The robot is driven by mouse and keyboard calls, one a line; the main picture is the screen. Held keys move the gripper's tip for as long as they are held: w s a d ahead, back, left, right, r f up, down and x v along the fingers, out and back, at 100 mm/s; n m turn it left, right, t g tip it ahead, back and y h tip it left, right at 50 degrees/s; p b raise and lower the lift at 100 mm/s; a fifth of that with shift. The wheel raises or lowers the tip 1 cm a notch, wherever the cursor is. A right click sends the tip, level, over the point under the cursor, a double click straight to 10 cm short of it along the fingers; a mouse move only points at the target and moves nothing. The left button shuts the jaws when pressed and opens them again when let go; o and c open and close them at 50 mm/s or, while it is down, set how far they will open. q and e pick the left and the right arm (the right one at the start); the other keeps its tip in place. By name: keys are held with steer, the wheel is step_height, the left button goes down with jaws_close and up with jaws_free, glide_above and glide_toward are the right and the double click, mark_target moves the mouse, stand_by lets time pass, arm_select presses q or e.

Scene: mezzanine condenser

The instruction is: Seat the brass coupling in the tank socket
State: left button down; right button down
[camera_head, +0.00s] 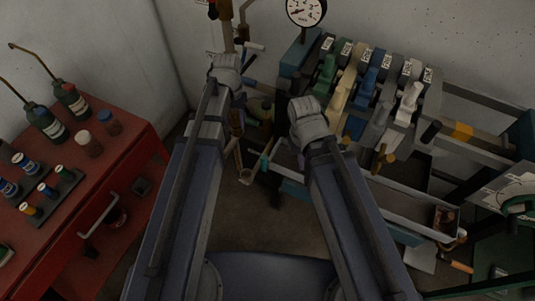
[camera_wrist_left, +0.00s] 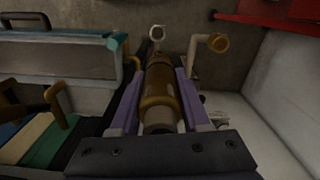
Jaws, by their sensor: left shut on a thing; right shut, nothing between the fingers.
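My left gripper (camera_wrist_left: 158,98) has purple fingers shut on a brass coupling (camera_wrist_left: 158,78), a cylinder with darker and lighter bands lying lengthwise between them. In the head view the left gripper (camera_head: 236,122) hangs below its wrist, and the coupling is hard to make out there. Beyond the coupling in the left wrist view are a pale ring-ended fitting (camera_wrist_left: 156,33) and a pale pipe with a brass end (camera_wrist_left: 218,43). I cannot tell which part is the tank socket. My right gripper (camera_head: 302,158) is shut and empty, mostly hidden by its wrist.
A long grey trough (camera_head: 400,203) with teal ends stands at the right, below a row of coloured levers (camera_head: 365,85). A red cabinet (camera_head: 125,165) with bottles (camera_head: 72,100) is at the left. A pressure gauge (camera_head: 306,10) is at the back. Dark floor shows between my arms.

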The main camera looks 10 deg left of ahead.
arm_select(q)
steer(key=shift+w+d+f+b, duration=0.15)
steer(key=shift+d+f+b, duration=0.4)
steer(key=shift+f+b, duration=0.4)
steer(key=m+b, duration=0.1)
steer(key=b, duration=2)
glide_above(246, 170)
steer(key=s, duration=0.2)
step_height(246, 170, down, 20)
steer(key=shift+s+d+f, duration=0.1)
steer(key=shift+d+f, duration=0.15)
steer(key=shift+f, duration=0.4)
step_height(246, 170, down, 6)
steer(key=b, duration=0.6)
steer(key=shift+f+b, duration=2.75)
steer(key=shift+b, duration=0.2)
steer(key=shift+c, duration=1.5)
jaws_free()
steer(key=shift+r, duration=0.1)
steer(key=shift+r, duration=0.1)
